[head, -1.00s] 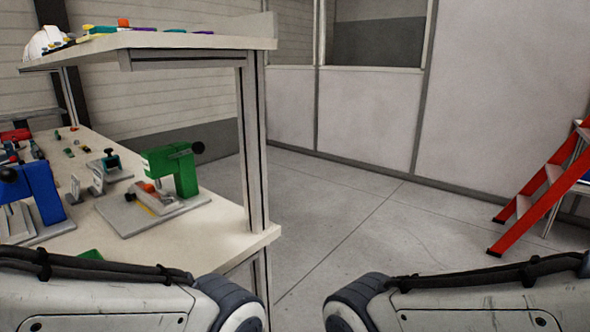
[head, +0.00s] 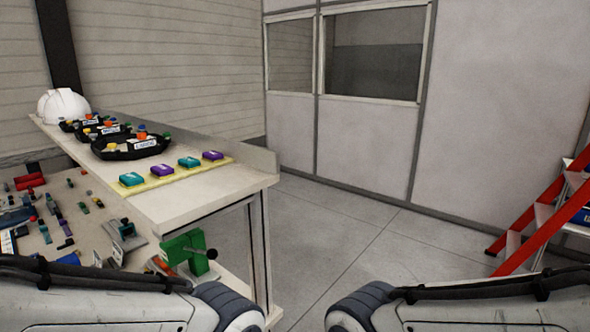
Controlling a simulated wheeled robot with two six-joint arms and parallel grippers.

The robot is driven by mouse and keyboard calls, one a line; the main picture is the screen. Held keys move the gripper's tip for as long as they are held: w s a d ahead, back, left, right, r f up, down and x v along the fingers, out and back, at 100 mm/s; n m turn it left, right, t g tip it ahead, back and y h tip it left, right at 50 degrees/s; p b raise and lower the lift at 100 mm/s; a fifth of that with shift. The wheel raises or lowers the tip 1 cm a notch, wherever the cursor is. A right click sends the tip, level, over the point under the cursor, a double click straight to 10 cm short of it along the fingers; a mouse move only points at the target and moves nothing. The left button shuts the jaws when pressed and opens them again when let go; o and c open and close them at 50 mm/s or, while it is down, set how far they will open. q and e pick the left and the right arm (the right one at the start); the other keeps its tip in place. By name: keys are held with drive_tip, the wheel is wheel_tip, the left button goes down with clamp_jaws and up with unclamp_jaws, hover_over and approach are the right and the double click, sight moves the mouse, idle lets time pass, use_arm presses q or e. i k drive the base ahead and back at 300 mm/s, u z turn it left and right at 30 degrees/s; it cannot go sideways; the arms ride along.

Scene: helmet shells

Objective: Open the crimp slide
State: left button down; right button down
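A green press-like device with a black ball knob (head: 190,252) stands on the lower worktop at the left, partly hidden by the upper shelf and my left arm. I cannot tell which part of the bench is the crimp slide. Part of a blue device (head: 69,259) shows at the lower left, mostly hidden. My two arms reach in along the bottom edge, but neither gripper is in view.
The upper shelf (head: 192,201) holds a white helmet (head: 63,106), several black trays (head: 131,149) and teal and purple blocks on a yellow strip (head: 172,172). Small parts lie on the lower worktop. A red ladder (head: 541,222) stands at the right. The middle floor (head: 335,230) is clear.

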sight(154, 268)
drive_tip(key=z, duration=1.2)
drive_tip(key=i, duration=2.7)
drive_tip(key=u, duration=3.4)
